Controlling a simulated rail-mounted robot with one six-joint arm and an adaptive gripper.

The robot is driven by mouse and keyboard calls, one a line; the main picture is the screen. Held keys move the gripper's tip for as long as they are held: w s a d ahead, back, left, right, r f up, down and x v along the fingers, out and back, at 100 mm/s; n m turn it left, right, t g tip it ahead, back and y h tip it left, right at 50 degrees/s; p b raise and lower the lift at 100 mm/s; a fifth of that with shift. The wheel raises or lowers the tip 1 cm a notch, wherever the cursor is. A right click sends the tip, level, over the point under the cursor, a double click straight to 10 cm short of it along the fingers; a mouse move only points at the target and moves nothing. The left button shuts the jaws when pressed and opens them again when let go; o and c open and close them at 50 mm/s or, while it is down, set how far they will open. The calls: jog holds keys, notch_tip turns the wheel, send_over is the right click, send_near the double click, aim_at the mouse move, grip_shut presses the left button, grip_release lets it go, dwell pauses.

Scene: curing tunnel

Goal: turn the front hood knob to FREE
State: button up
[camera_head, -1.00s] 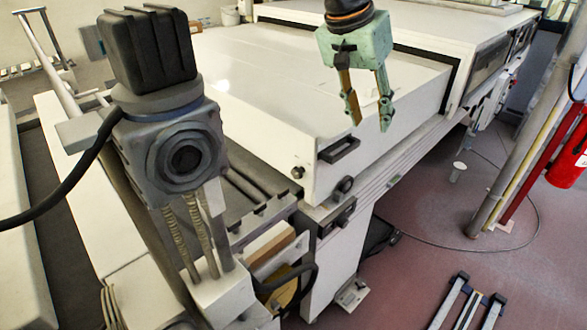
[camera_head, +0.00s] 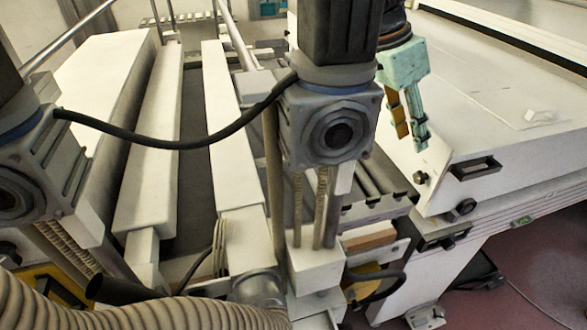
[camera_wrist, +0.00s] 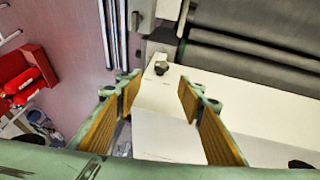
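The white hood (camera_head: 500,120) has a small black knob (camera_head: 421,178) at the left of its near face, beside a black recessed handle (camera_head: 475,168). A second, larger black knob (camera_head: 466,207) sits lower, near the hood's bottom edge. I cannot tell which one is the front hood knob, and no FREE marking is readable. My gripper (camera_head: 411,140) is open and empty, its fingers pointing down near the hood's left corner. In the wrist view a dark knob (camera_wrist: 161,67) on a white surface shows ahead between the open fingers (camera_wrist: 158,95), apart from them.
A motor unit on a column (camera_head: 333,130) stands just left of my gripper, with a black cable (camera_head: 180,143) running left. A ribbed hose (camera_head: 180,312) crosses the bottom. Dark rollers (camera_wrist: 250,70) and a red extinguisher (camera_wrist: 20,85) show in the wrist view.

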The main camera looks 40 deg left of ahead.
aim_at(417, 177)
jog(key=shift+s+a, duration=0.15)
jog(key=shift+a, duration=0.2)
jog(key=shift+d+f, duration=0.1)
jog(key=shift+f, duration=0.05)
jog(key=shift+b+x, duration=0.65)
jog(key=shift+x, duration=6.15)
jog(key=shift+c, duration=0.6)
jog(key=c, duration=0.7)
